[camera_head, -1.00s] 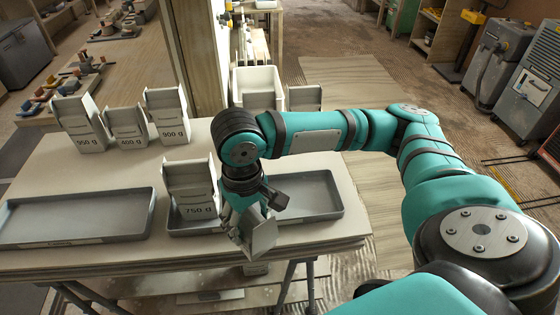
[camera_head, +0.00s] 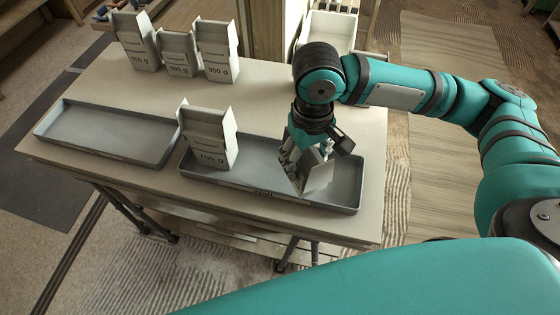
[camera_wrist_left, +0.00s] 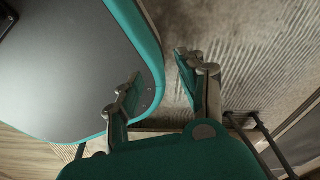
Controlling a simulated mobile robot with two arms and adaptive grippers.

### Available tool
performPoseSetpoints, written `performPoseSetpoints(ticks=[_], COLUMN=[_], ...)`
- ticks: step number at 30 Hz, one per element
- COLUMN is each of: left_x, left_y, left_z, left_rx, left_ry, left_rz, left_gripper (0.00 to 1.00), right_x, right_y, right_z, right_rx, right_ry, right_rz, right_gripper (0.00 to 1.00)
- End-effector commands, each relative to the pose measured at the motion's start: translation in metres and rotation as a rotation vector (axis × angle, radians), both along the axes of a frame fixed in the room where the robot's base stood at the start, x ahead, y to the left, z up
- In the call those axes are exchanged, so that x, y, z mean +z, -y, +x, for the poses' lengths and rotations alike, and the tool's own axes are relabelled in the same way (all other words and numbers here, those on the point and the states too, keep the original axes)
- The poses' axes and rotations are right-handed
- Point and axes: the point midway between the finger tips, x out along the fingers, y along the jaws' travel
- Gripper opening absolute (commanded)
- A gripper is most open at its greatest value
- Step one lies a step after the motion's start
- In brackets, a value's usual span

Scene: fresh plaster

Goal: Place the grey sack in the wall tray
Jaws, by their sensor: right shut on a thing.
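My right gripper (camera_head: 312,158) points down over the right-hand grey tray (camera_head: 345,196), shut on a light grey sack (camera_head: 317,178). The sack is tilted, partly hidden by the fingers, and close to the tray's front rim; I cannot tell whether it touches the tray. A grey sack marked 750 g (camera_head: 212,143) stands upright in the left end of that tray. A second grey tray (camera_head: 105,143) to the left is empty. My left gripper (camera_wrist_left: 160,88) shows only in the left wrist view, open and empty.
Three upright marked sacks stand at the back left of the table (camera_head: 265,90): a left one (camera_head: 134,45), a middle one (camera_head: 177,55) and a right one (camera_head: 217,52). A pale bin (camera_head: 325,32) is behind. The tray right of the gripper is clear.

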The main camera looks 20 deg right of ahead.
Motion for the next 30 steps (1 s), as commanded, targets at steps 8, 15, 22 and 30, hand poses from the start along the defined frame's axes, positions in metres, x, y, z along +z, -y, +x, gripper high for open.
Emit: performPoseSetpoints(ticks=[8, 15, 22, 30], left_x=[0.022, 0.046, 0.066, 0.073], left_y=[-0.017, -0.015, -0.003, -0.003], left_z=[-0.004, -0.005, -0.004, -0.003], left_rx=[0.0, 0.002, 0.004, 0.001], left_ry=[-0.008, -0.008, -0.006, -0.004], left_rz=[0.021, 0.019, 0.005, 0.005], left_gripper=[0.4, 0.4, 0.4, 0.4], right_x=[-0.001, -0.002, -0.001, -0.005], right_y=[-0.041, -0.097, -0.154, -0.145], right_z=[0.002, -0.005, -0.019, -0.005], right_rx=[0.228, 0.524, 0.81, 0.878], right_ry=[-0.006, -0.005, 0.003, 0.007], right_rz=[0.0, 0.004, 0.008, 0.0], right_gripper=[0.1, 0.1, 0.1, 0.1])
